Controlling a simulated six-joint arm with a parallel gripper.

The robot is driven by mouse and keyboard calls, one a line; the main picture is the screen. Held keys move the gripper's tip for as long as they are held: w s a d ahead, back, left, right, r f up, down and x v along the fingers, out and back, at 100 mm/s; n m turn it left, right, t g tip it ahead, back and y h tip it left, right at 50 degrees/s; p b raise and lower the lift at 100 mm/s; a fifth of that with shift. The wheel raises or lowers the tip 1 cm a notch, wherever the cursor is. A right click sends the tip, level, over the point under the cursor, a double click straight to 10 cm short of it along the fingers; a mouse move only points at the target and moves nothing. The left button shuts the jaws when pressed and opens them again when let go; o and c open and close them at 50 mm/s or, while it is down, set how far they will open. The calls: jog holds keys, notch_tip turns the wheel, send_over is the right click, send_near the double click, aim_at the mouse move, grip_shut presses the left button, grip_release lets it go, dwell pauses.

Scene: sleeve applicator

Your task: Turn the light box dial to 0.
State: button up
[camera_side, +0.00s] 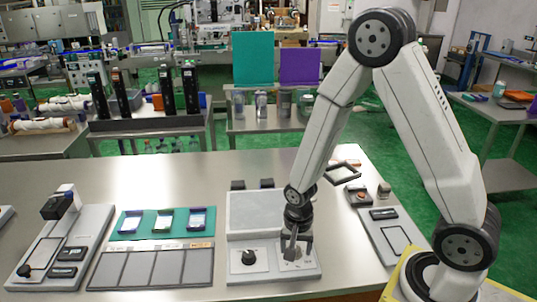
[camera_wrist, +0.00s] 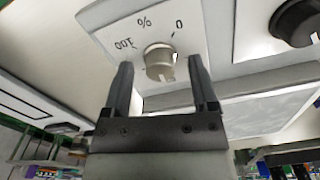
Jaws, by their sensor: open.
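The light box (camera_side: 256,211) stands near the front of the table, with a pale flat panel and a lower front strip. Its silver-grey dial (camera_wrist: 159,57) sits on a white plate marked 100, % and 0 in the wrist view. A small pale tab shows on the dial's near edge, away from the printed marks; which mark it indicates I cannot tell. My gripper (camera_wrist: 160,66) is open, one finger on each side of the dial, with gaps showing. In the side view my gripper (camera_side: 295,242) is over the strip's right part and largely hides the dial.
A black knob (camera_side: 248,258) sits on the strip left of the dial. A teal tray (camera_side: 163,223) and a grey sectioned tray (camera_side: 152,268) lie further left. A grey fixture (camera_side: 394,240) stands to the right. The table behind the trays is clear.

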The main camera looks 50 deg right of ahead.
grip_shut()
jog(key=shift+n, duration=0.3)
jog(key=n, duration=0.6)
jog(key=shift+n, duration=0.3)
jog(key=n, duration=1.3)
jog(key=shift+d+n, duration=0.1)
jog(key=shift+n, duration=0.2)
jog(key=n, duration=0.6)
